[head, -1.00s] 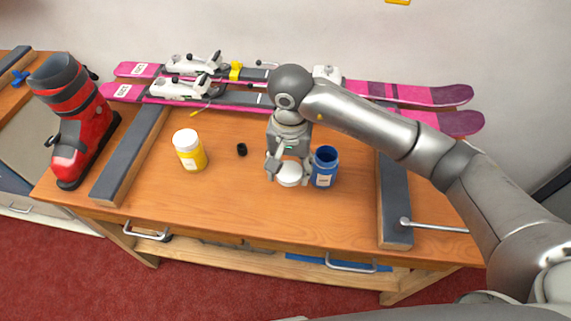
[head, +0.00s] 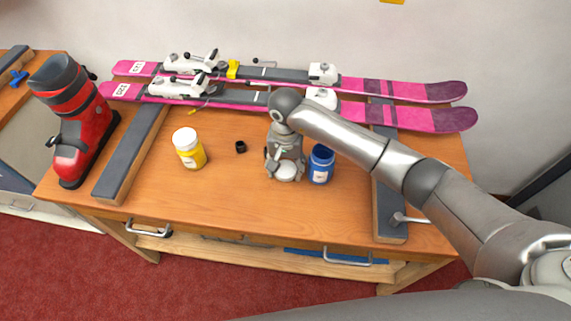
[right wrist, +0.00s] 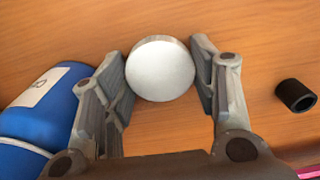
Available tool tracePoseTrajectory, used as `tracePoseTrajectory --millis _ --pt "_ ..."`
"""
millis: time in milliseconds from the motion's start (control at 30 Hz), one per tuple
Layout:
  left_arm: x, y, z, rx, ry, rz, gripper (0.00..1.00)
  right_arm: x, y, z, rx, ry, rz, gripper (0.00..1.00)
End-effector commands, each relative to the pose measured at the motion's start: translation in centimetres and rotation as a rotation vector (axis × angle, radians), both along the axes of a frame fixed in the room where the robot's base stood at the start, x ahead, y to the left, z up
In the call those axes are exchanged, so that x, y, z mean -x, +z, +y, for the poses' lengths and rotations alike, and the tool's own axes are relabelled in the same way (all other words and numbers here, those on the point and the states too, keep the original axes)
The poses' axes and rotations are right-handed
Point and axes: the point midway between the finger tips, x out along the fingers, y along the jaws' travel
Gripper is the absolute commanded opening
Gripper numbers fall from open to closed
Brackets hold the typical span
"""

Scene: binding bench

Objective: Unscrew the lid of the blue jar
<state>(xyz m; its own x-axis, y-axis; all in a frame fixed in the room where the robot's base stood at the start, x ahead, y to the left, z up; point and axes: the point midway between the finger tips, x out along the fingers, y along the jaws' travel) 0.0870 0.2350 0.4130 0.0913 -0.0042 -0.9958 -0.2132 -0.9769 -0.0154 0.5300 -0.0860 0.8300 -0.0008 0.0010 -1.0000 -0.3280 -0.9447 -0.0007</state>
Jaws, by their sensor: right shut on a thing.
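The blue jar (head: 320,166) stands upright on the wooden bench with its top open and no lid on it. In the right wrist view it shows at the lower left (right wrist: 50,115), with a pale label. My right gripper (head: 285,174) is just left of the jar, pointing down, shut on the round white lid (head: 286,171). In the right wrist view the lid (right wrist: 160,70) sits between the two fingertips, at or close to the bench top. I cannot tell whether it touches the wood. My left gripper is not in view.
A yellow jar with a white lid (head: 189,150) and a small black cylinder (head: 241,147) stand to the left on the bench (head: 230,205). Pink skis (head: 425,117) lie along the back. A red boot (head: 80,130) stands at the left end. The bench front is clear.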

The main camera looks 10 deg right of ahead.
Motion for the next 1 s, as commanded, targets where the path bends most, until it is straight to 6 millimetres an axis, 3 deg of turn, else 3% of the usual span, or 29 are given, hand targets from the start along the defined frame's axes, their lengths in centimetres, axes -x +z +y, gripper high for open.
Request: tracePoseTrajectory --millis 300,333,400,833,1000 --pt "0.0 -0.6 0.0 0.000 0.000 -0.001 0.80 0.0 -0.4 0.0 0.000 -0.001 -0.001 0.25" --pt "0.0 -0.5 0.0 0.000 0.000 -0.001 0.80 0.0 -0.3 0.0 -0.001 -0.001 -0.001 0.56" --pt "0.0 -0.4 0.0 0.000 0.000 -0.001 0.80 0.0 -0.2 0.0 0.000 -0.001 -0.001 0.63" --pt "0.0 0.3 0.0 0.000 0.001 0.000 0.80 0.0 0.4 0.0 -0.001 -0.001 0.000 0.63" --pt "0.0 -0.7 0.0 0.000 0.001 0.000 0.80 -0.2 3.4 -0.1 0.001 0.000 -0.008 0.63"
